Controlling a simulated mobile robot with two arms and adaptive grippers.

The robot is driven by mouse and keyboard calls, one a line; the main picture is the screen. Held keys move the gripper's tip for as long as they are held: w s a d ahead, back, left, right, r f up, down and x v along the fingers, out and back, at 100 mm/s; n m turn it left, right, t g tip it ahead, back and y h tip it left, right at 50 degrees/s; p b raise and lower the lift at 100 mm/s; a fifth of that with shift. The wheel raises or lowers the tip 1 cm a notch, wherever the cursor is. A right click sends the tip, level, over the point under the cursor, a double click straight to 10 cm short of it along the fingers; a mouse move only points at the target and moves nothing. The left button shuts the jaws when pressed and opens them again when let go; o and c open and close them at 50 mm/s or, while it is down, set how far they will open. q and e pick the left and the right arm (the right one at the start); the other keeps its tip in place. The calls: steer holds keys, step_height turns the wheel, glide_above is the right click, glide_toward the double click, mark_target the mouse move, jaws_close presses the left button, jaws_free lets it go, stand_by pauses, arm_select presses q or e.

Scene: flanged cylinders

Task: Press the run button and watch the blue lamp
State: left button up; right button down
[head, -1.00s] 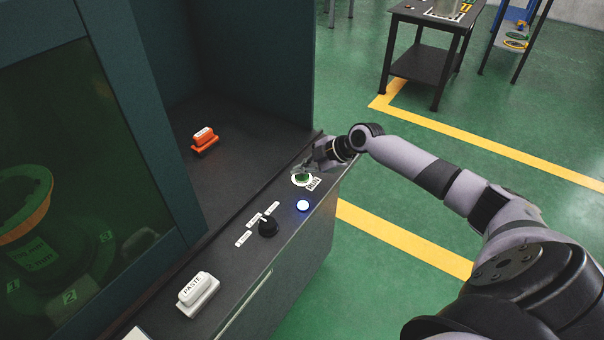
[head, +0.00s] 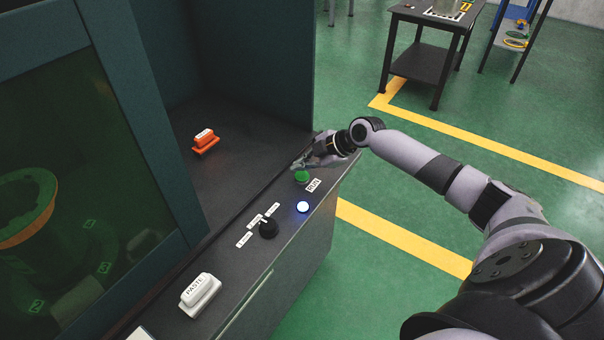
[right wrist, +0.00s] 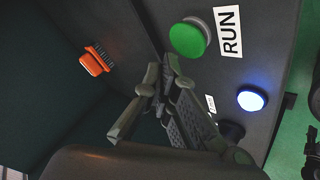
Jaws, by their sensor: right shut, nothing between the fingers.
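The green run button (head: 302,177) is on the machine's dark front ledge, beside a RUN label (head: 314,185). The blue lamp (head: 303,207) just in front of it is lit, with a glow around it. My right gripper (head: 299,164) is shut and empty, just behind and above the button. In the right wrist view the shut fingers (right wrist: 160,88) appear apart from the green button (right wrist: 188,39), which shows whole. The lit lamp (right wrist: 252,98) is also clear there. My left gripper is not in view.
A black knob (head: 268,228) with small labels and a white PASTE block (head: 200,292) are on the ledge. An orange-handled brush (head: 205,140) lies inside the machine. A tinted window covers an orange-rimmed round part (head: 38,222). A dark table (head: 432,65) stands farther off.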

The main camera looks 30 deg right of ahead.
mark_target(302, 177)
steer(key=shift+r+p, duration=1.25)
steer(key=shift+r, duration=0.95)
stand_by(5.4)
